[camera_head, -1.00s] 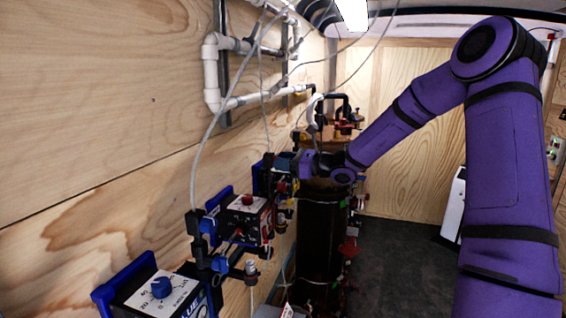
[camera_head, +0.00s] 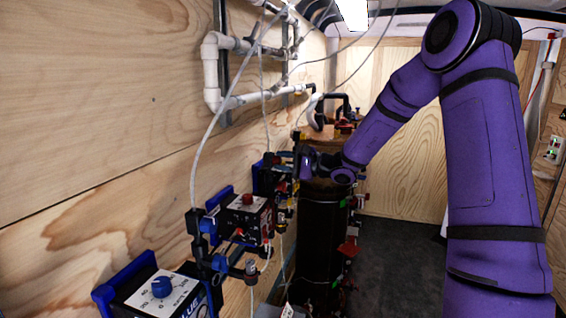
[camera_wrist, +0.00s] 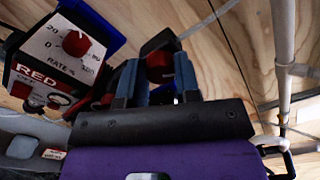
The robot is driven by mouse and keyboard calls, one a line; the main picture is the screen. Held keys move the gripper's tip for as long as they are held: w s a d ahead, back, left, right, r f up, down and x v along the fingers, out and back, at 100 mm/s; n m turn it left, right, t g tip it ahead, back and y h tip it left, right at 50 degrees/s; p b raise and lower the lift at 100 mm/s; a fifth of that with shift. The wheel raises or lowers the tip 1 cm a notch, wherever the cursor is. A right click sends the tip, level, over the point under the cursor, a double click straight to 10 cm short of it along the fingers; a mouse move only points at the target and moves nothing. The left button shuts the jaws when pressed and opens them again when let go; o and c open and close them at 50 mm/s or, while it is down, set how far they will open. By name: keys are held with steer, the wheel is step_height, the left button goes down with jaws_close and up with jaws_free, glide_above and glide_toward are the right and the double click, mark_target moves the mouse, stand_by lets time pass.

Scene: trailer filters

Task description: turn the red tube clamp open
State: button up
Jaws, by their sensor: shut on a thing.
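In the wrist view, the fingers of my gripper (camera_wrist: 155,85) point up and away from the camera. A dark piece with a red part, which looks like the red tube clamp (camera_wrist: 158,66), sits between them at the fingertips. My gripper is shut on it; the exact contact is partly in shadow. In the head view, my gripper (camera_head: 306,163) is beside the left wall, above the black cylinder. The clamp cannot be made out there. Whether the clamp is turned open cannot be told.
A pump box marked RED with a red knob (camera_wrist: 77,44) is close left of the fingers. Other pump boxes (camera_head: 243,214) line the wooden wall. A black cylinder (camera_head: 320,235) stands below my gripper. White pipes (camera_head: 212,75) and loose tubes run along the wall. The dark floor at right is clear.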

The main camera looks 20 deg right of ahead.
steer(key=n, duration=0.5)
steer(key=shift+f+n, duration=0.1)
steer(key=shift+n, duration=0.2)
stand_by(0.4)
steer(key=o, duration=0.9)
steer(key=v, duration=1)
steer(key=shift+s+d, duration=0.3)
